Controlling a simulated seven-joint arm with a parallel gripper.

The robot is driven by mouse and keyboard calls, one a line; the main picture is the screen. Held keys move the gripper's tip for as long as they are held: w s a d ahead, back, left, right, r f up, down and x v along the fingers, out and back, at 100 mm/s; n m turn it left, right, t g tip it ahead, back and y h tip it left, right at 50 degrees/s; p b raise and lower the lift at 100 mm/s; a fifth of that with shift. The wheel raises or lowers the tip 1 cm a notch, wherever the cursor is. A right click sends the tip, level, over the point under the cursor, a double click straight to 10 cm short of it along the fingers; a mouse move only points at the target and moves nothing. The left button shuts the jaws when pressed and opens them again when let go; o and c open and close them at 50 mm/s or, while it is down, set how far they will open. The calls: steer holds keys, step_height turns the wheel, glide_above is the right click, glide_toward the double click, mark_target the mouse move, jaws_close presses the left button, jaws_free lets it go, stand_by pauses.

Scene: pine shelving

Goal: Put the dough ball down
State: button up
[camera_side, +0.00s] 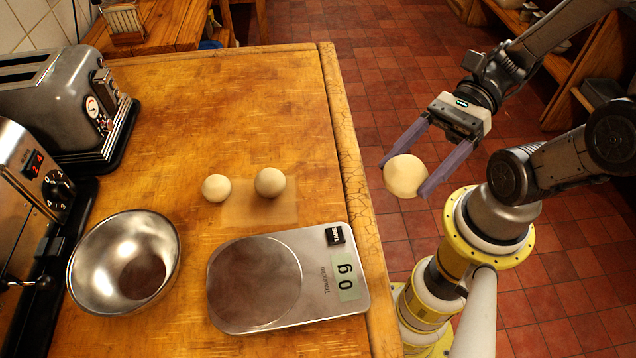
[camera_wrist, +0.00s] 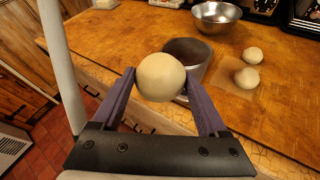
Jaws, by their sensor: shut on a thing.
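My gripper (camera_side: 405,168) is shut on a pale round dough ball (camera_side: 406,176), held in the air to the right of the table edge in the side view. In the wrist view the dough ball (camera_wrist: 161,77) sits between the two purple fingers of my gripper (camera_wrist: 161,86). Two more dough balls rest on the wooden table: one (camera_side: 216,188) at the left and one (camera_side: 270,182) on a tan paper square (camera_side: 262,214). They also show at the right of the wrist view. A silver kitchen scale (camera_side: 312,290) reads 0 g, its round plate bare.
A metal bowl (camera_side: 90,255) stands left of the scale. A toaster (camera_side: 60,95) and another metal appliance (camera_side: 22,215) line the table's left side. The far part of the wooden table (camera_side: 230,110) is clear.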

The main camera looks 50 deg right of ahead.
steer(key=w+d+m+t+h, duration=0.1)
steer(key=w+d+m+t, duration=0.1)
steer(key=d+m+t, duration=0.15)
steer(key=m+t+h, duration=0.1)
glide_above(326, 183)
steer(key=f, duration=0.9)
steer(key=shift+s+d+f, duration=0.1)
steer(key=shift+s+f, duration=0.25)
steer(key=shift+w+f, duration=0.1)
steer(key=shift+f, duration=0.1)
steer(key=shift+w+f, duration=0.2)
steer(key=shift+f, duration=1.55)
steer(key=shift+f, duration=0.1)
steer(key=o, duration=0.7)
steer(key=shift+o, duration=0.2)
